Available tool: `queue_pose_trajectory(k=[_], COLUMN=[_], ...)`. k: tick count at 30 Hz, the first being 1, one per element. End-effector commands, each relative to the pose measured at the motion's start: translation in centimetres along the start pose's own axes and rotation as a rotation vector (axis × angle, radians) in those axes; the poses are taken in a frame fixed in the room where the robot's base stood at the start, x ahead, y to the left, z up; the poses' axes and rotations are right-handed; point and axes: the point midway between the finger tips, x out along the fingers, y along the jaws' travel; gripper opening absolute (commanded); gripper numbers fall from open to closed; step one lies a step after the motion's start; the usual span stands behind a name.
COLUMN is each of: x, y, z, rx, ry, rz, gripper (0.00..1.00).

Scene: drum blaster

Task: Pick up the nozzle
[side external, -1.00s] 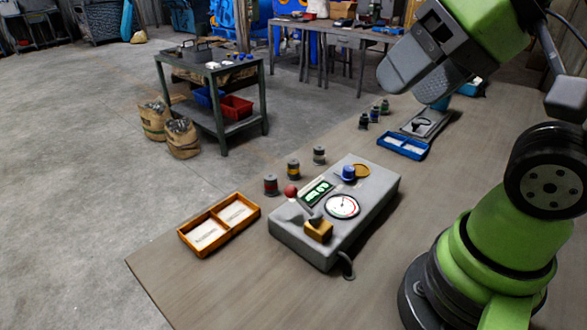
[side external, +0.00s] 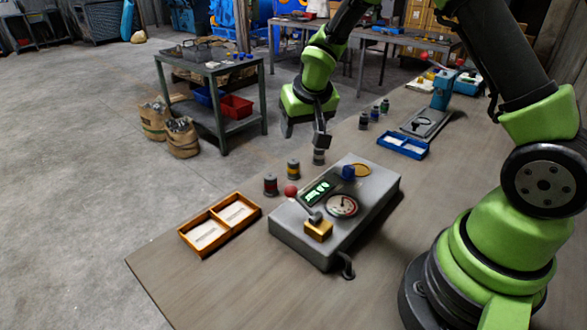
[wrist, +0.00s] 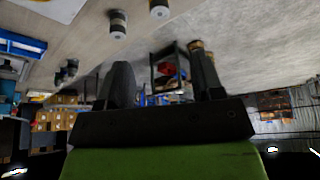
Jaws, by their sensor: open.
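I cannot tell for certain which thing is the nozzle. A small dark curved piece (side external: 421,123) lies on a grey plate (side external: 436,127) towards the back right of the bench and may be it. A blue upright block (side external: 443,88) stands at the plate's far end. My gripper (side external: 288,130) is in the air beyond the grey console (side external: 300,243), well left of the plate and touching nothing. In the wrist view my gripper (wrist: 162,68) shows two dark fingers spread apart with nothing between them.
The bench's front left is clear.

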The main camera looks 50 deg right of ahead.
Motion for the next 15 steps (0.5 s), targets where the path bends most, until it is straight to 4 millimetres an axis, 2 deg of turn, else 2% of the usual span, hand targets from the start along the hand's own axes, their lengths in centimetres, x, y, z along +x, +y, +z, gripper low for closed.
queue_pose_trajectory(k=[1, 3, 15], x=[1.6, 2.8, 8.0], y=[0.0, 0.0, 0.1], z=[0.3, 0.5, 0.9], rx=[-0.003, -0.007, -0.009], ry=[-0.014, -0.021, -0.028], rz=[0.004, 0.003, 0.003], gripper=[0.61, 0.61, 0.61])
